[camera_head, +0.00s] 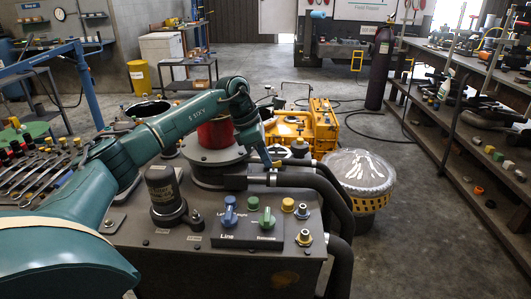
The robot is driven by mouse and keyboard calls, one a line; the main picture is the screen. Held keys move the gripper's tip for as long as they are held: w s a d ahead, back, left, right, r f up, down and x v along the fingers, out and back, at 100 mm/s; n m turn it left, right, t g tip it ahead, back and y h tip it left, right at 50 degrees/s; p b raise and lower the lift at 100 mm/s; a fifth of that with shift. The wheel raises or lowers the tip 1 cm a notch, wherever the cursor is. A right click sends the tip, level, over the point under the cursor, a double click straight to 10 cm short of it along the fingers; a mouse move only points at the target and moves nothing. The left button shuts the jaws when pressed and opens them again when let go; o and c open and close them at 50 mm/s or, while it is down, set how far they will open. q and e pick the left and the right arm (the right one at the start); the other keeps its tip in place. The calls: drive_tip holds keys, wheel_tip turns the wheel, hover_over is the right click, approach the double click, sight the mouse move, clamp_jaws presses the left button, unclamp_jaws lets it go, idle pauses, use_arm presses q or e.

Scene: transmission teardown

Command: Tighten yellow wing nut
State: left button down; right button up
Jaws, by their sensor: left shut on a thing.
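No yellow wing nut can be clearly made out in the head view. My left arm comes in from the left, bends at a high elbow and reaches down over the back of the dark machine box (160,262). My left gripper (272,165) is at the arm's end, beside the round flanged housing with a red top (216,134). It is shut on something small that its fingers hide. My right gripper is not in view.
Thick black hoses (338,215) run down the box's right side. Behind stands a yellow machine (308,128). A drum with a clear wrapped top (357,172) is to the right. Shelves (455,142) line the right wall. Tools lie at the left. The floor between is clear.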

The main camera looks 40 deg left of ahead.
use_arm(q)
drive_tip(key=shift+w+a+m, duration=0.1)
drive_tip(key=shift+m, duration=0.4)
drive_tip(key=c, duration=1.6)
unclamp_jaws()
drive_tip(key=shift+g, duration=0.3)
drive_tip(key=shift+r, duration=0.1)
drive_tip(key=v, duration=1.3)
drive_tip(key=shift+a, duration=0.15)
